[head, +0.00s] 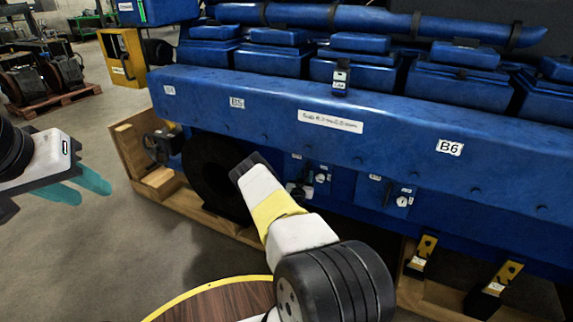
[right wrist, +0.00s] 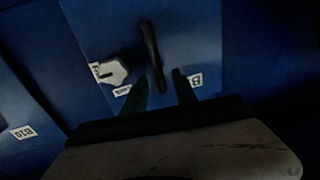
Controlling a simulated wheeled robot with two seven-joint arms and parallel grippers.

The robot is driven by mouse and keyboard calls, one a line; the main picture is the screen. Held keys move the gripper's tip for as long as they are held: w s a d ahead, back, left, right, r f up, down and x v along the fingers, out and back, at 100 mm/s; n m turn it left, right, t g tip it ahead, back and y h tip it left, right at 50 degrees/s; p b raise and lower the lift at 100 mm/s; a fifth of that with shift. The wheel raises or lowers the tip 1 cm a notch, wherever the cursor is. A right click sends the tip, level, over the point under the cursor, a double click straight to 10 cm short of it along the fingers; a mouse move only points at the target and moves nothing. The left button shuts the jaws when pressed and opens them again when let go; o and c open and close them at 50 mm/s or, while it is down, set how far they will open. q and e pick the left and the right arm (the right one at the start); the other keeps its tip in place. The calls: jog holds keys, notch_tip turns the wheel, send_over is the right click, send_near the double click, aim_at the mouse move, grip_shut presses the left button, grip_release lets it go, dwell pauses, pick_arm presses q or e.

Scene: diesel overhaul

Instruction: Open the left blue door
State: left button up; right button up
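The left blue door (head: 312,160) is a small panel low on the blue engine's side in the head view, partly hidden by my right arm. It fills much of the right wrist view (right wrist: 190,40) and looks shut. It carries a black bar handle (right wrist: 150,52) and a pale latch knob (right wrist: 112,72). My right gripper (right wrist: 161,88) is open, with its dark fingers on either side of the handle's lower end; contact cannot be told. My left gripper (head: 95,194) is open and empty at the left, away from the engine.
A second blue door (head: 384,203) with a round white knob sits to the right. The blue engine ledge (head: 270,100) overhangs both doors. A wooden-topped round table (head: 215,302) stands at the bottom. Wooden supports (head: 205,222) lie under the engine.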

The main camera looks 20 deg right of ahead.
jog(key=shift+w+d, duration=0.25)
jog(key=shift+w, duration=0.1)
grip_shut()
dwell(1.2)
